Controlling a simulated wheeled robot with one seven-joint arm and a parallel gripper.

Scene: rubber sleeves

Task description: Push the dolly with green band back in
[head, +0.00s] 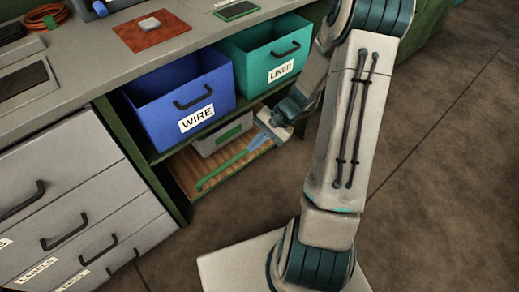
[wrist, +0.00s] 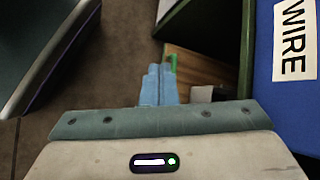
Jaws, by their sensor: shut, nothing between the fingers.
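The dolly (head: 185,172) is a low wooden board under the blue bin, with a green band (head: 222,170) along its front edge. A grey box (head: 208,143) with a green label stands on it. In the wrist view the dolly's wood (wrist: 208,72) and green band (wrist: 174,62) show just beyond my fingers. My gripper (head: 254,144) is shut and empty, its blue fingers together at the right part of the band. They also show in the wrist view (wrist: 157,72). I cannot tell whether they touch the band.
A blue WIRE bin (head: 180,95) and a teal LINER bin (head: 265,55) sit on the shelf above the dolly. A grey drawer unit (head: 70,205) stands left. The brown floor (head: 430,190) in front is mostly clear.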

